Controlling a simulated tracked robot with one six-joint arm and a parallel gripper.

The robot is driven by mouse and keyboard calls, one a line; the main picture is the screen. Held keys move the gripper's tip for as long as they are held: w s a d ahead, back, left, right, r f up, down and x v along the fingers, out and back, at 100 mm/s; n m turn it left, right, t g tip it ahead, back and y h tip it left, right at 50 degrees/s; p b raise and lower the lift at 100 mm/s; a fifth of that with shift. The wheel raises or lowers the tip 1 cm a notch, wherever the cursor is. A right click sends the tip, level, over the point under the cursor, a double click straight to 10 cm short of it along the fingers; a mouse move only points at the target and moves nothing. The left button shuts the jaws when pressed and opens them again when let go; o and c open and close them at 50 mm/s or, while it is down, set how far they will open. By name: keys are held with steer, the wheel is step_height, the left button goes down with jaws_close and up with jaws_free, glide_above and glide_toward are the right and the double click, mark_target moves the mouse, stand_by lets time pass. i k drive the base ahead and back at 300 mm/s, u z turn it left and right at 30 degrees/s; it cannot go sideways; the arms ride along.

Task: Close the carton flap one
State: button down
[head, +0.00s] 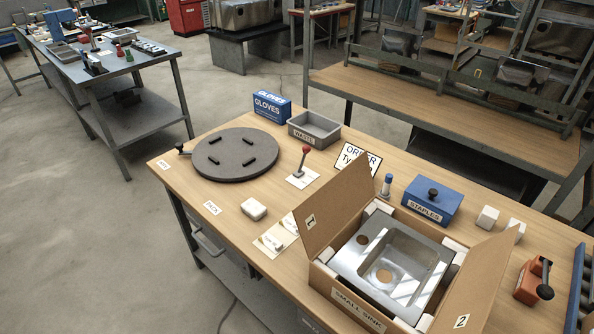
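An open cardboard carton (319,276) labelled "SMALL SINK" stands on the wooden workbench at the lower right in the head view. Carton flap one (335,211), marked "1", stands raised and leans outward on the carton's left side. Flap two (478,292), marked "2", is also raised on the right side and partly cut off by the bottom edge. A shiny metal sink (411,257) lies inside between white foam corner pieces. My gripper is not in view.
A grey turntable disc (215,148), a glove box (272,104), a waste tray (314,130) and a red-knobbed lever (302,163) stand left of and behind the carton. A blue staples box (430,204), white blocks (488,217) and an orange tool (530,280) stand behind and to its right.

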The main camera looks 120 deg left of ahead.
mark_target(325, 213)
steer(key=u, duration=5.15)
steer(key=i, duration=0.45)
steer(key=z, duration=0.2)
